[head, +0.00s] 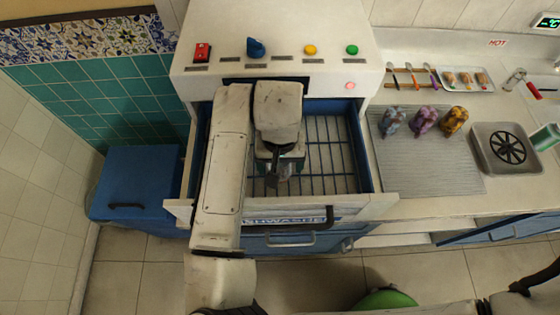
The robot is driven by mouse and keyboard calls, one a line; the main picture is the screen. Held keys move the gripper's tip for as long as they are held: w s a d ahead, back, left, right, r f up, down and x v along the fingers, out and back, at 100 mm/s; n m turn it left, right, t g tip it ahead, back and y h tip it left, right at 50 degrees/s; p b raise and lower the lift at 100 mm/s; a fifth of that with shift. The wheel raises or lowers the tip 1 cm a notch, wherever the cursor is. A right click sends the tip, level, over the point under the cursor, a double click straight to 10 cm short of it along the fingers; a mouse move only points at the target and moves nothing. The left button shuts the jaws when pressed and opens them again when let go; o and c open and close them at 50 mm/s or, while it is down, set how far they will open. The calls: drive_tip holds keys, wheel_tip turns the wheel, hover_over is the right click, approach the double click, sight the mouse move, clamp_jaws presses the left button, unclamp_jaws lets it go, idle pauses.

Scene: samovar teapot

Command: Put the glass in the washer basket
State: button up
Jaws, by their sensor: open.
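The washer drawer (365,208) is pulled out below the control panel. Inside it lies the wire washer basket (335,155), with bare wires showing on the right side. My gripper (276,180) is open and hangs over the left-middle part of the basket. My arm covers the basket's left side. I cannot make out a glass in or under the gripper; that spot is small and partly hidden. A green cylinder (545,137) stands at the far right edge of the counter; I cannot tell if it is a glass.
A panel (295,45) with coloured buttons rises behind the drawer. A blue bin (135,185) stands left. Three patterned figures (425,120) stand on the ribbed drainboard (430,165), near a square metal unit with a black grate (508,148). A green round object (385,299) is on the floor.

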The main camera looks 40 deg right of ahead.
wheel_tip(320, 180, up, 12)
drive_tip(key=shift+r+b, duration=0.1)
drive_tip(key=shift+b, duration=0.25)
